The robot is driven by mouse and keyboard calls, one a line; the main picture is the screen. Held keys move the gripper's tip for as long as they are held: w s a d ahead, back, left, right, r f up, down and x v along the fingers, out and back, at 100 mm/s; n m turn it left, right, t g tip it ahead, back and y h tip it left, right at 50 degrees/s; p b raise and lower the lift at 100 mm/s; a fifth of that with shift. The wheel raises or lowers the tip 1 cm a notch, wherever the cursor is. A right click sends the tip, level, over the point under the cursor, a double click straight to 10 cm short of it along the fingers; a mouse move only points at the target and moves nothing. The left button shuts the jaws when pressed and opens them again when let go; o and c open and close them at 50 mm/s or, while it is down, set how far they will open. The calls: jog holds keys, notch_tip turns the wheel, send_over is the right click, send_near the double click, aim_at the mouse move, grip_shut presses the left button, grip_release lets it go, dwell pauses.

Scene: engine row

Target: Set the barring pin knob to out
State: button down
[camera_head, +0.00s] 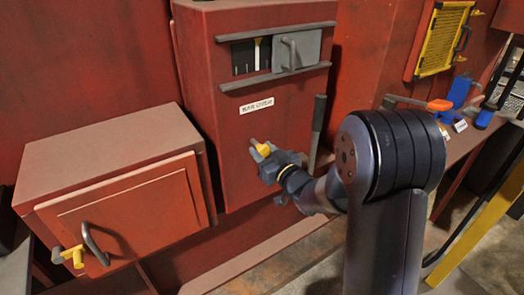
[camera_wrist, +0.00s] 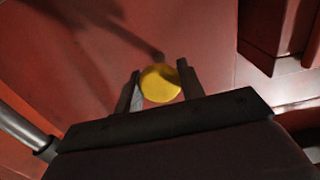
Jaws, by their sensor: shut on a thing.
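The barring pin knob is a round yellow knob (camera_wrist: 161,84), seen between the two dark fingers of my gripper (camera_wrist: 157,78) in the wrist view. The fingers are shut on its sides. In the head view the yellow knob (camera_head: 263,149) shows at the tip of my gripper (camera_head: 261,152), against the front of the red cabinet (camera_head: 222,140). The knob's shaft and any in/out marks are hidden or too small to tell.
A small white label (camera_head: 257,105) and a grey sliding cover (camera_head: 297,50) are above the knob. A dark lever (camera_head: 317,125) stands just right of my gripper. A red box (camera_head: 130,205) with a handle and yellow latch (camera_head: 70,256) juts out at left.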

jog(key=v, duration=0.2)
jog(key=shift+s+d+f+b, duration=0.1)
jog(key=shift+s+d+b, duration=0.1)
jog(key=shift+b, duration=0.15)
jog(key=c, duration=0.9)
grip_release()
jog(key=shift+s, duration=0.1)
jog(key=shift+c, duration=0.2)
jog(key=v, duration=1.1)
jog(key=shift+b, duration=0.3)
jog(key=p+x, duration=0.2)
jog(key=x, duration=1.2)
jog(key=shift+w+a, duration=0.1)
jog(key=shift+w, duration=0.15)
